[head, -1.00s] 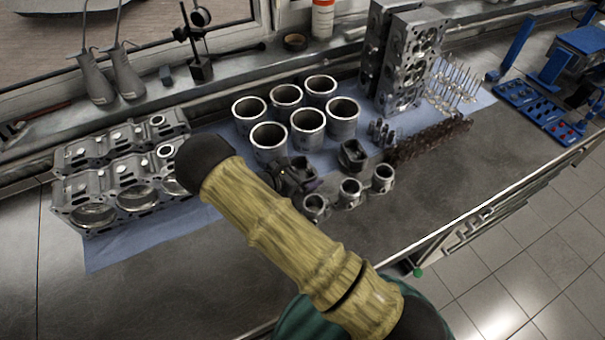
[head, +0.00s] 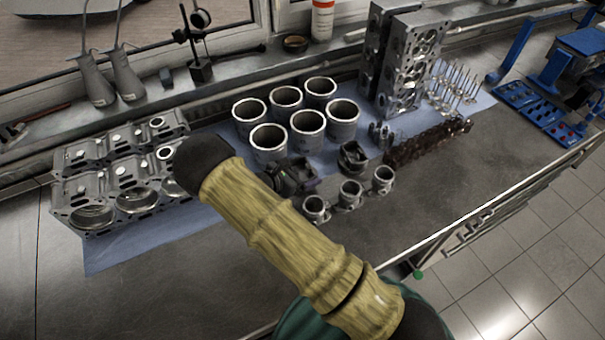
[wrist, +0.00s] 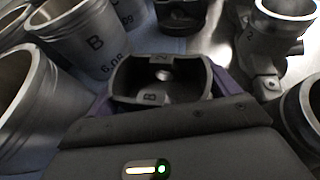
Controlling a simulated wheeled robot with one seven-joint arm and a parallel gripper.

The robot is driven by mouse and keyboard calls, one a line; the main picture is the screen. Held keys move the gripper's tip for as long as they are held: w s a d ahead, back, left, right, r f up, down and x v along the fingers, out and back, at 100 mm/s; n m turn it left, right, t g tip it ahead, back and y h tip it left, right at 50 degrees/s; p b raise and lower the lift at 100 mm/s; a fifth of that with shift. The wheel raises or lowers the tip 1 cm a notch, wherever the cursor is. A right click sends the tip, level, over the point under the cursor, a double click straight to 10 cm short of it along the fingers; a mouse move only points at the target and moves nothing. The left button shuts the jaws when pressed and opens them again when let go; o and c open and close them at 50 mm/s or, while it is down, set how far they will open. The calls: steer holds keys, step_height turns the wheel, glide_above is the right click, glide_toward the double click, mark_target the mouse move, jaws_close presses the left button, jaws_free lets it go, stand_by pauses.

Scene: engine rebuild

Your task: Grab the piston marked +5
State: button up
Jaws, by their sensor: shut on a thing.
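My gripper (head: 299,178) is among the parts on the blue sheet, partly hidden behind my arm in the head view. In the wrist view its purple-grey fingers (wrist: 161,92) are shut on a dark, hollow piston (wrist: 160,98), one finger on each side. A "B" and what looks like a "2" show on that piston; I can read no +5. I cannot tell whether it touches the sheet. Another dark piston (head: 352,157) stands to the right in the head view and shows at the top of the wrist view (wrist: 180,12).
Several metal cylinder liners (head: 308,128) stand just behind my gripper. Three small ringed metal parts (head: 350,193) stand in front and right. An engine block (head: 120,190) is at left, a rusty shaft (head: 430,143) and upright cylinder heads (head: 405,62) at right. The front bench strip is clear.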

mark_target(302, 175)
step_height(302, 175, up, 9)
steer(key=b, duration=0.2)
steer(key=shift+r, duration=0.2)
stand_by(0.6)
